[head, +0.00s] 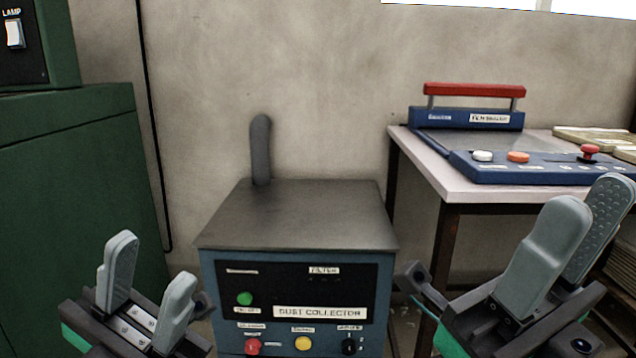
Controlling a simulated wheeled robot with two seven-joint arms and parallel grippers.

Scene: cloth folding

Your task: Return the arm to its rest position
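My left gripper (147,279) is at the lower left, in front of the green cabinet and left of the dust collector. Its two grey fingers are apart with nothing between them. My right gripper (571,246) is at the lower right, in front of the table. Its two grey fingers are apart, with a narrow gap showing between them, and I see nothing held there. Both grippers point upward. No cloth is in view.
A blue dust collector (215,290) with a dark top stands in the middle, a grey hose (261,150) behind it. A green cabinet (75,180) is on the left. A table (425,170) on the right carries a blue film sealer (500,166) with a red handle.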

